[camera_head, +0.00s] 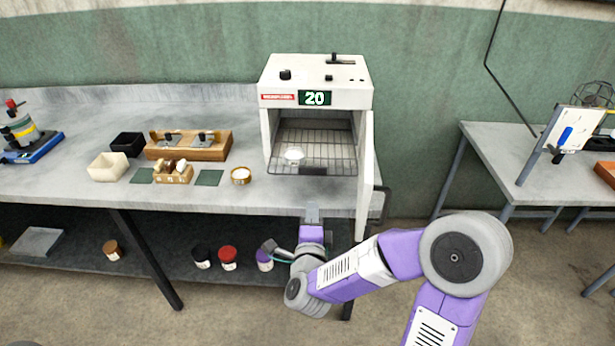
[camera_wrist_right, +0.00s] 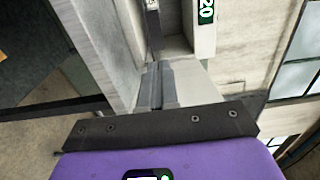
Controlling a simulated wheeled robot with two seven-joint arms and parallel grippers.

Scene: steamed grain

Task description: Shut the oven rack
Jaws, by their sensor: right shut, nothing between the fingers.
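The white oven (camera_head: 317,95) stands on the bench with its door (camera_head: 364,180) swung open to the right. The wire oven rack (camera_head: 330,152) lies inside the chamber and carries a small white dish (camera_head: 294,153). The rack's front edge is close to the oven mouth; I cannot tell whether it sticks out. My right gripper (camera_head: 312,207) is shut and empty, in front of and below the oven mouth, near the bench's front edge. It is apart from the rack in the head view. Its shut fingers also show in the right wrist view (camera_wrist_right: 156,86). My left gripper is not in view.
Left of the oven on the bench (camera_head: 60,185) are a wooden block (camera_head: 188,146), a white box (camera_head: 108,167), a black box (camera_head: 128,144) and a small round tin (camera_head: 241,175). Jars stand on the lower shelf. Another table (camera_head: 495,150) stands at the right, across a gap.

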